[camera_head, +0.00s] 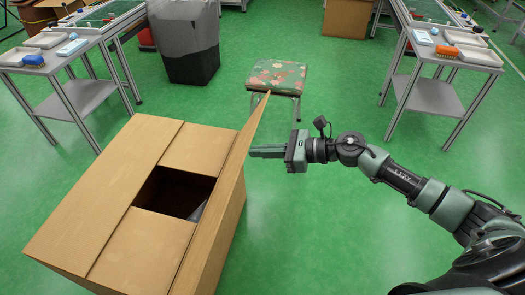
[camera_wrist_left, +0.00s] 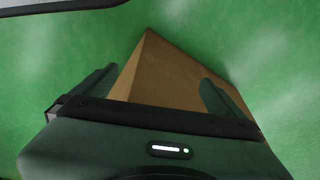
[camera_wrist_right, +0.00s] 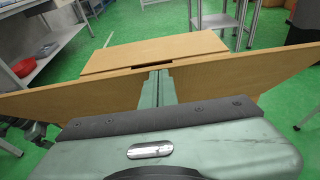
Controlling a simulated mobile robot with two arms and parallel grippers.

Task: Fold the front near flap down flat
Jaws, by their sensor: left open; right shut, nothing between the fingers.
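A cardboard box (camera_head: 116,190) stands on the green floor. Its broad left flap and the two small flaps, far (camera_head: 198,150) and near (camera_head: 143,244), lie about flat. The long right flap (camera_head: 232,165) stands up at a slant, leaving a dark opening. My right gripper (camera_head: 252,152) is shut and empty at the outer side of this raised flap, close to it; contact is unclear. In the right wrist view its fingers (camera_wrist_right: 159,80) point at the flap (camera_wrist_right: 235,84). My left gripper (camera_wrist_left: 152,92) is open, with cardboard (camera_wrist_left: 158,75) beyond its fingers; it is outside the head view.
Something grey (camera_head: 198,212) shows inside the box opening. A stool with a patterned seat (camera_head: 276,76) stands beyond the box. Side tables with trays and brushes stand at left (camera_head: 90,98) and right (camera_head: 440,108). A grey bin (camera_head: 185,40) stands at the back.

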